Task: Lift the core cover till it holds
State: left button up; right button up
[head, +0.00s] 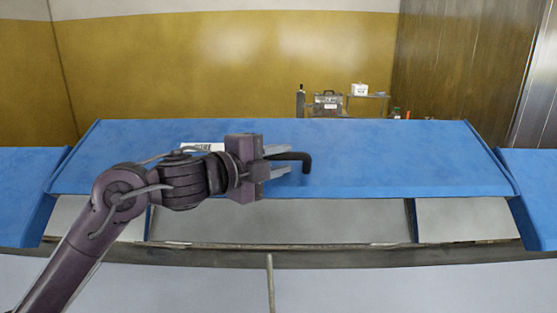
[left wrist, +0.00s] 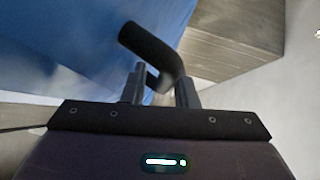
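The core cover (head: 400,160) is the wide blue middle panel in the head view. It stands higher than the blue panels beside it, with an opening under its front edge. My right gripper is not in view.
Lower blue panels flank the cover at left (head: 22,190) and right (head: 535,185). A metal rail (head: 340,256) runs along the front below the opening. A white label (head: 203,147) is on the cover behind my gripper. A small cart with a case (head: 328,105) stands far behind.

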pick_arm(q)
jog(key=shift+s+a, duration=0.25)
jog(key=shift+a, duration=0.05)
jog(key=b+v, duration=0.3)
jog(key=v, duration=0.3)
jog(key=shift+s+a, duration=0.3)
jog(key=shift+s, duration=0.05)
jog(key=shift+r, duration=0.1)
